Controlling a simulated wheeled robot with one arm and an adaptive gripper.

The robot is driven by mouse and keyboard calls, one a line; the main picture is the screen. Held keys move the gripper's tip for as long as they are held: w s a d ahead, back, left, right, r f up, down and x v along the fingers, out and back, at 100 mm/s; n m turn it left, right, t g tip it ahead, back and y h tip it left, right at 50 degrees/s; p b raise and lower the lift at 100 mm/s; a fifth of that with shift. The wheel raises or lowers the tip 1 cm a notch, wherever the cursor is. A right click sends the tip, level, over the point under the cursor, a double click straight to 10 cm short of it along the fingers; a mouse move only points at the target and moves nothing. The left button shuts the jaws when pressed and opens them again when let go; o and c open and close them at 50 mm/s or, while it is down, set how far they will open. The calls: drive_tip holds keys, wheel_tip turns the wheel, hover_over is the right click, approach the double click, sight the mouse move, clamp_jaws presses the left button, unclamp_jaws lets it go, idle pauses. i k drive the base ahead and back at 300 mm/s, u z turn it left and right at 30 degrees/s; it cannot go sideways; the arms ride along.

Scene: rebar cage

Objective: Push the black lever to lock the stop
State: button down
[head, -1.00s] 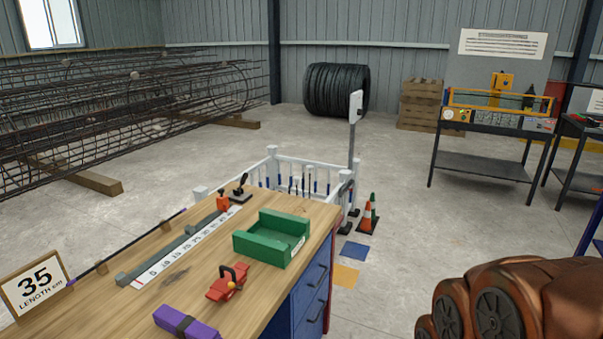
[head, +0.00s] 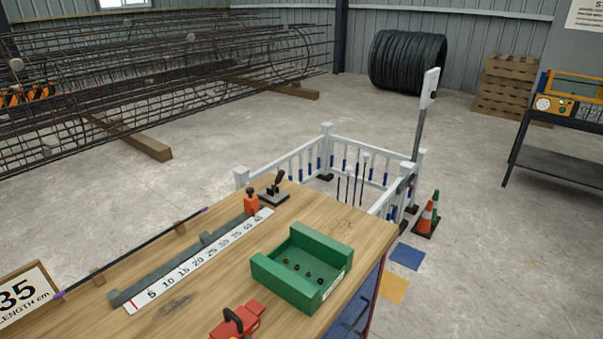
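The black lever (head: 280,180) stands tilted on a dark base plate at the far end of the wooden workbench. The orange stop (head: 251,202) sits just left of it, at the far end of the grey rail (head: 190,258), near the 40 mark of the white ruler (head: 205,262). A small gap shows between the stop and the lever's base. My gripper is not in view.
A green tray (head: 302,267) and a red clamp-like tool (head: 240,321) rest on the workbench (head: 365,234). A thin dark bar lies along the left edge by a sign reading 35. A white fence (head: 310,158) stands beyond the bench.

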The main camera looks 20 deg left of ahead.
sight(281, 175)
drive_tip(key=u, duration=0.45)
drive_tip(key=i, duration=0.7)
drive_tip(key=u, duration=1.05)
drive_tip(key=i, duration=0.3)
drive_tip(key=u, duration=0.35)
